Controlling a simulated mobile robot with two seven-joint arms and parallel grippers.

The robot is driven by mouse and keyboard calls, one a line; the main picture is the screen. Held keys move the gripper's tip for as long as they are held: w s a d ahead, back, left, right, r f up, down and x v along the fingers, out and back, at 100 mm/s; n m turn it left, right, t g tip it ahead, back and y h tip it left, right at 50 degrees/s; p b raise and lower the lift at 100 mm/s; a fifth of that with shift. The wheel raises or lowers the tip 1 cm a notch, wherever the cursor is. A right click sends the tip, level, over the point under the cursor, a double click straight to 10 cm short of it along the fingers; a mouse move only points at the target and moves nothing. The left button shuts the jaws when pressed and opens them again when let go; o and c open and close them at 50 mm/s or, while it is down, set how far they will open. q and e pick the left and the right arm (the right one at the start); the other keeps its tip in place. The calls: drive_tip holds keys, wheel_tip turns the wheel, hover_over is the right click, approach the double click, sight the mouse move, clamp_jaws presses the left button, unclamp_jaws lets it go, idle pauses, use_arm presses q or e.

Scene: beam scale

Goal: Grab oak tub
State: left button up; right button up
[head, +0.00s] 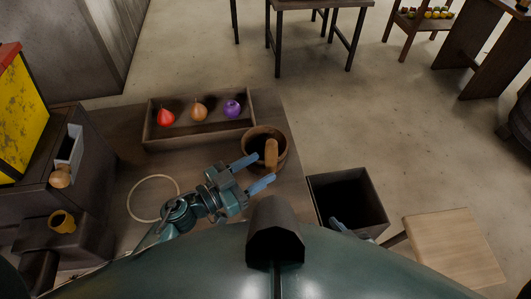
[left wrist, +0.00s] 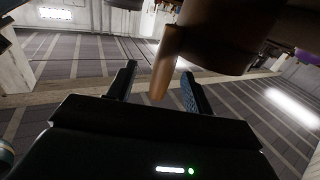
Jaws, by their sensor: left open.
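The oak tub (head: 284,158) is a round, dark brown wooden tub near the table's right edge, with a lighter upright handle (head: 271,153) at its front. My left gripper (head: 258,171) is open, its two blue fingers pointing right toward the handle. In the left wrist view, the tub (left wrist: 225,40) fills the upper right and its handle (left wrist: 165,65) reaches down between the two open fingers (left wrist: 158,85). I cannot tell whether either finger touches it. Only a blue tip of my right gripper (head: 339,226) shows by the black bin; the rest is hidden.
A wooden tray (head: 150,120) with a red, an orange-brown and a purple fruit-like piece lies behind the tub. A pale ring (head: 130,202) lies on the table at left. An open black bin (head: 375,188) and a light wooden stool (head: 455,245) stand at right.

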use_arm(q)
drive_tip(key=x, duration=0.7)
drive_tip(key=shift+w+r, duration=0.3)
drive_tip(key=shift+r, duration=0.1)
drive_tip(key=shift+a, duration=0.1)
drive_tip(key=shift+c, duration=0.2)
clamp_jaws()
